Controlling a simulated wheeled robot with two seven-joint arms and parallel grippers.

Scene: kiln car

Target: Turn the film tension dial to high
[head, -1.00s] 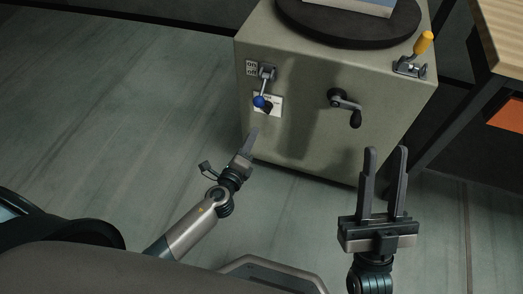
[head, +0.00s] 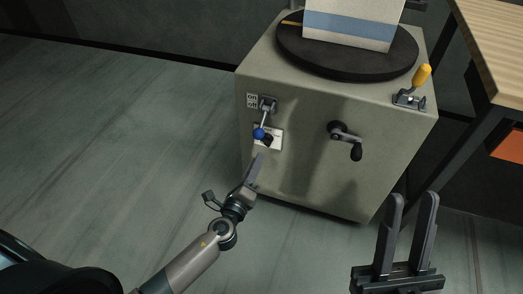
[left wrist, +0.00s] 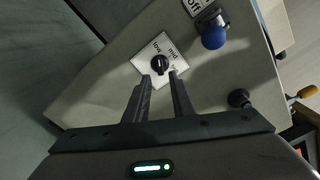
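The film tension dial is a small black knob (left wrist: 160,64) on a white label plate (left wrist: 147,51) on the grey cabinet's front. The words "low" and "mid" are readable; a third word is partly hidden by a fingertip. I cannot tell for sure where the knob points. In the head view the plate (head: 276,138) shows behind a blue lever ball, which partly covers the dial. My left gripper (left wrist: 161,80) is open, its fingertips just short of the dial, one on each side; it also shows in the head view (head: 256,164). My right gripper (head: 411,197) is open and empty, away from the cabinet.
A lever with a blue ball (left wrist: 213,37) is close beside the dial, above it in the head view (head: 260,133). A black crank (head: 346,139) is to the right on the cabinet (head: 310,165). A yellow-handled clamp (head: 421,78) and dark turntable (head: 345,67) are on top. A wooden table (head: 492,45) stands right.

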